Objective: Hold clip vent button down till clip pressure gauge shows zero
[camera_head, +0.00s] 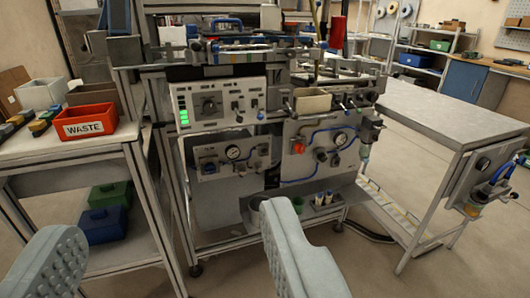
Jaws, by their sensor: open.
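A machine stands ahead of me with two small panels below its grey control box. The right panel (312,168) carries a round white gauge (340,139), a red-orange button or knob (299,147) and blue tubing. The left panel carries another round gauge (233,152) and small fittings. The labels and needles are too small to read, so I cannot tell which gauge or button belongs to the clip. My gripper (178,226) is open, with its two pale ribbed fingers wide apart in the foreground. It is empty and well short of the panels, touching nothing.
A red waste bin (85,122) stands on the left bench, with green (110,195) and blue (103,226) boxes below. A grey table (450,115) stands at the right. A low shelf with small bottles (323,198) juts out under the panels. Floor before the machine is clear.

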